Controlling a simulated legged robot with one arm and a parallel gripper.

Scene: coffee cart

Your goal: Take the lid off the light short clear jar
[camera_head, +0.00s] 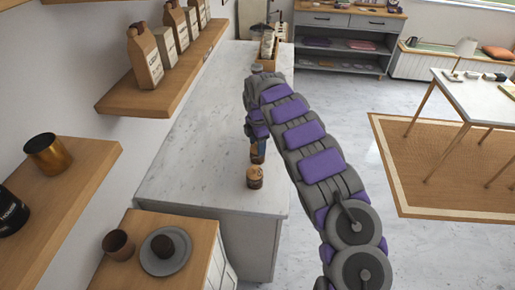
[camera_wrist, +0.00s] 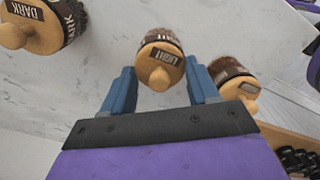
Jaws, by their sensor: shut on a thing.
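The light jar (camera_wrist: 161,40) is a clear jar with dark contents and a "LIGHT" label, seen from above in the wrist view. Its round wooden lid (camera_wrist: 160,65) has a knob and sits at the jar's top. My gripper (camera_wrist: 161,72) has one blue finger on each side of the lid and is shut on it. In the head view my gripper (camera_head: 257,143) points down at the white counter (camera_head: 195,150), and my arm hides part of what is there. I cannot tell whether the lid is raised off the jar.
A jar marked "DARK" (camera_wrist: 70,20) stands at the upper left of the wrist view. Another wooden-lidded jar (camera_wrist: 229,68) is close on the right. A jar (camera_head: 254,179) stands nearer on the counter. Wall shelves (camera_head: 170,85) run along the left. The counter's left part is clear.

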